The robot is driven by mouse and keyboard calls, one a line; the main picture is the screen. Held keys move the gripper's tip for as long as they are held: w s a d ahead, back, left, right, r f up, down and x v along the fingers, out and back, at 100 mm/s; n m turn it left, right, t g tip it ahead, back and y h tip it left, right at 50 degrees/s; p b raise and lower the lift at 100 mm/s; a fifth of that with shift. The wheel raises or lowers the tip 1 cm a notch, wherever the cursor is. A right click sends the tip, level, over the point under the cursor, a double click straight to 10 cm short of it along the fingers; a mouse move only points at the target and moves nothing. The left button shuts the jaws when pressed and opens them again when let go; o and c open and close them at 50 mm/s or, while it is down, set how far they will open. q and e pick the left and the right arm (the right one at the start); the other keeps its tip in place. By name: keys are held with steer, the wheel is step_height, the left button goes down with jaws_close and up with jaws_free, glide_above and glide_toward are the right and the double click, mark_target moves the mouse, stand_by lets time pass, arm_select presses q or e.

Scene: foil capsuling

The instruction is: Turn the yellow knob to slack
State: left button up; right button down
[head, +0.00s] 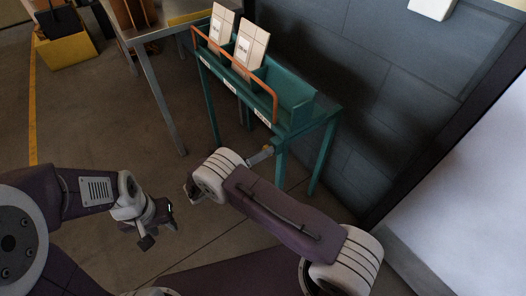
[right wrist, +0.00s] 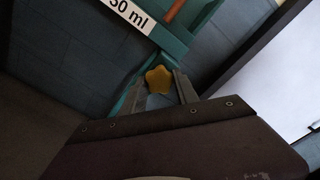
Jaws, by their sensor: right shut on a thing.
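The yellow knob (right wrist: 158,79) is star-shaped and sits on the teal stand, below a white label, in the right wrist view. My right gripper (right wrist: 160,88) is shut on it, with one finger on each side. In the head view the right gripper (head: 260,156) reaches the near leg of the teal stand (head: 282,160); my forearm hides part of it, and only a little yellow shows there. My left gripper (head: 160,226) is open and empty, low over the floor on the left, well apart from the stand.
Two white cartons (head: 250,45) lean in the stand behind an orange rail (head: 235,66). A metal-legged table (head: 158,88) stands to its left, with a yellow bin (head: 66,50) beyond. A dark wall closes off the right. The floor between is clear.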

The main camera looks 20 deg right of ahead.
arm_select(q)
steer(key=shift+r, duration=0.1)
arm_select(e)
steer(key=shift+n, duration=0.3)
steer(key=c, duration=0.9)
jaws_free()
steer(key=shift+d, duration=0.1)
